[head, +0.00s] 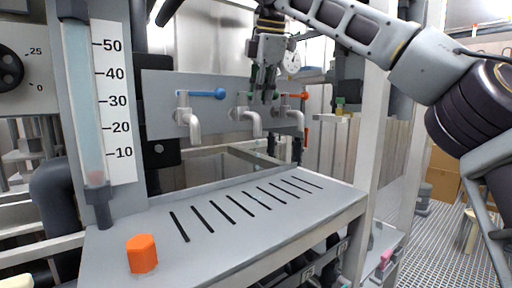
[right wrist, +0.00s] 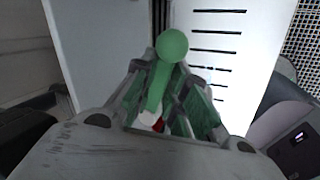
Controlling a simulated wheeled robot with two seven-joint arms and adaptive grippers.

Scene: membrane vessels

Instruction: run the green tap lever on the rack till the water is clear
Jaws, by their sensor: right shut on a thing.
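Three taps with grey spouts sit on the rack's grey panel (head: 160,95). The left one has a blue lever (head: 207,94), the right one an orange-red lever (head: 294,96). The middle tap (head: 250,120) is under my right gripper (head: 263,95), which points down from above and hides most of its lever. In the right wrist view, the green lever (right wrist: 158,85) with its round knob (right wrist: 172,45) lies between the fingers, which are shut on it. I cannot make out any water at the middle spout. My left gripper is not in view.
A clear upright tube (head: 86,110) with a 10–50 scale (head: 116,100) stands at the left. An orange cap-like block (head: 142,254) is on the slotted grey shelf (head: 200,262) below the taps. A white post (head: 376,150) stands right of the taps.

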